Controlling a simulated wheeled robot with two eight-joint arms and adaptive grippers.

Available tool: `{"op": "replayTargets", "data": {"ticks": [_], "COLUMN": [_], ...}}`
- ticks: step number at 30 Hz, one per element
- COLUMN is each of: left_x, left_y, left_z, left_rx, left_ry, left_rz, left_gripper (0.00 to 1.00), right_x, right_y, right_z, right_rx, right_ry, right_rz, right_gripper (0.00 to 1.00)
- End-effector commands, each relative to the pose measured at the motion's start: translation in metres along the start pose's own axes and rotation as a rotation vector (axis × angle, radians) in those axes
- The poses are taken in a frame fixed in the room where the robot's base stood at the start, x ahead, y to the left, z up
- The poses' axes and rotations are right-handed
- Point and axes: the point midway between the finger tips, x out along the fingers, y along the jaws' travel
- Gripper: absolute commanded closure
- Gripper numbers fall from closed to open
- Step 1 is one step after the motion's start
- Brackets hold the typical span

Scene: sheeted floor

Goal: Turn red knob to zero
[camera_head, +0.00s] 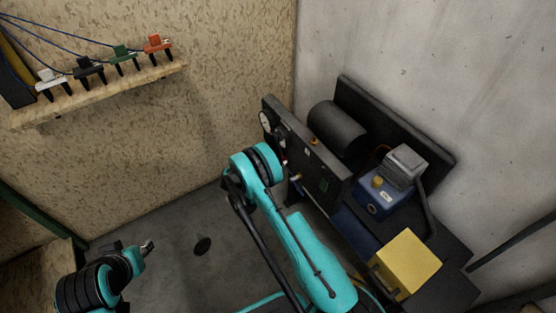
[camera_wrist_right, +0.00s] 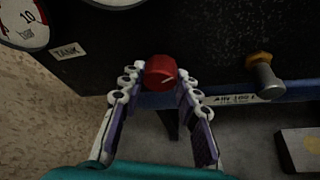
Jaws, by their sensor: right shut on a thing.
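The red knob (camera_wrist_right: 160,70) sits on the dark front panel of the machine in the right wrist view. A short pale line on its face slants up to the right. My right gripper (camera_wrist_right: 158,80) has its two fingers on either side of the knob and is shut on it. In the head view my right arm hides most of this gripper and the knob cannot be made out clearly. My left gripper (camera_head: 147,247) hangs at the lower left, away from the machine; it is too small to tell whether it is open.
A gauge (camera_wrist_right: 22,22) marked 10 and a "TANK" label (camera_wrist_right: 68,51) are left of the knob. A brass and grey fitting (camera_wrist_right: 264,75) sticks out to its right. The compressor panel (camera_head: 325,178) stands by the concrete wall. A shelf (camera_head: 100,95) holds several coloured clamps. A yellow box (camera_head: 408,262) sits at right.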

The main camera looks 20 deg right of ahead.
Motion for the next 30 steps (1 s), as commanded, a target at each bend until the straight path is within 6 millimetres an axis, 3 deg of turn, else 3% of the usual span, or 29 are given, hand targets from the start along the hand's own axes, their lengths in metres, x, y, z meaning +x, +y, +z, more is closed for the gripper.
{"op": "replayTargets", "data": {"ticks": [30], "left_x": [0.0000], "left_y": [0.0000], "left_z": [0.0000], "left_rx": [0.000], "left_ry": [0.000], "left_rz": [0.000], "left_gripper": [0.64], "right_x": [0.0024], "right_y": [0.0045], "right_z": [-0.0014], "right_rx": [-0.812], "right_ry": [-0.002], "right_rz": [-0.338], "right_gripper": [0.97]}}
